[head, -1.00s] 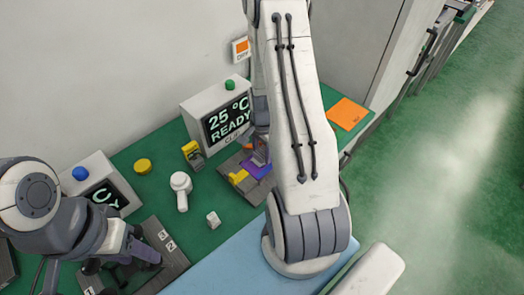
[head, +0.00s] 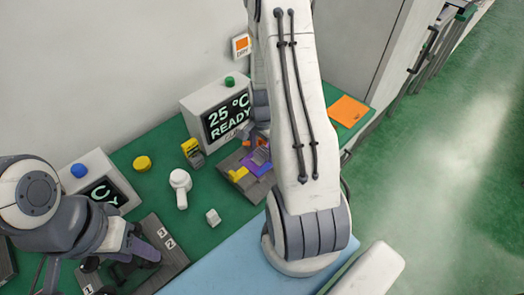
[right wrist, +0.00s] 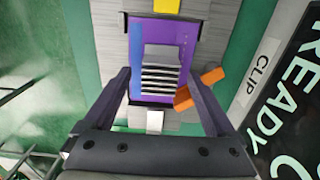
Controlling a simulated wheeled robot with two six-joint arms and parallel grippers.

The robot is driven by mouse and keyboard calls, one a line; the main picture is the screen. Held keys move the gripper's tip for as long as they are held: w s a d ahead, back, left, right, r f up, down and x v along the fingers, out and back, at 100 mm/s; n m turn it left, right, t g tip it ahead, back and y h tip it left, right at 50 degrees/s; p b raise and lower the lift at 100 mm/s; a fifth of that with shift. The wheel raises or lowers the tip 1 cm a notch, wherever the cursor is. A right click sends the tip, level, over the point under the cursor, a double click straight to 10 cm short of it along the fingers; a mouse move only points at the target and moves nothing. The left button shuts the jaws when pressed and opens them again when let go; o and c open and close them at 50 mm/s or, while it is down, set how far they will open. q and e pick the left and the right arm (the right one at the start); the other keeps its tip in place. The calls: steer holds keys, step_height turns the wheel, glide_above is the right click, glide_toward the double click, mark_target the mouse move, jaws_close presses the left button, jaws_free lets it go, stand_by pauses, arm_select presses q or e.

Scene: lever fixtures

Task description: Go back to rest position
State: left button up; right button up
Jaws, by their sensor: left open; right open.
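My right gripper (right wrist: 160,88) is open in the right wrist view, its two fingers spread above a purple fixture (right wrist: 141,94). A grey ribbed block (right wrist: 162,72) on the fixture shows between the fingers, and I see nothing held. An orange bar (right wrist: 201,89) lies slanted beside the block, near the right finger. In the head view my right arm partly hides this purple fixture (head: 258,166) and most of that gripper. A yellow part (head: 238,174) sits at the fixture's left. My left gripper (head: 146,256) is open at the lower left, over a dark numbered board (head: 168,258).
A READY display box (head: 226,115) stands behind the fixture; another display box (head: 100,181) is at the left. A yellow button (head: 142,163), a yellow device (head: 193,152), a white knobbed piece (head: 180,188) and a small white block (head: 213,216) stand between. An orange sheet (head: 349,111) lies right.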

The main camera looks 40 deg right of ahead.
step_height(320, 180, up, 9)
steer(key=a+r+n, duration=0.4)
steer(key=a+n, duration=0.2)
steer(key=a, duration=0.4)
steer(key=s+a+r+n, duration=0.1)
steer(key=a+r+n, duration=0.15)
steer(key=a, duration=0.25)
steer(key=s+a+r+n, duration=0.1)
steer(key=s+a+n, duration=0.1)
steer(key=a+n, duration=0.25)
steer(key=s+a+r+n+y, duration=0.1)
steer(key=s+a+r+n, duration=0.3)
steer(key=s+a+n, duration=0.7)
steer(key=shift+s+r+n+b, duration=0.2)
steer(key=shift+s+n+b, duration=0.1)
steer(key=shift+s, duration=0.9)
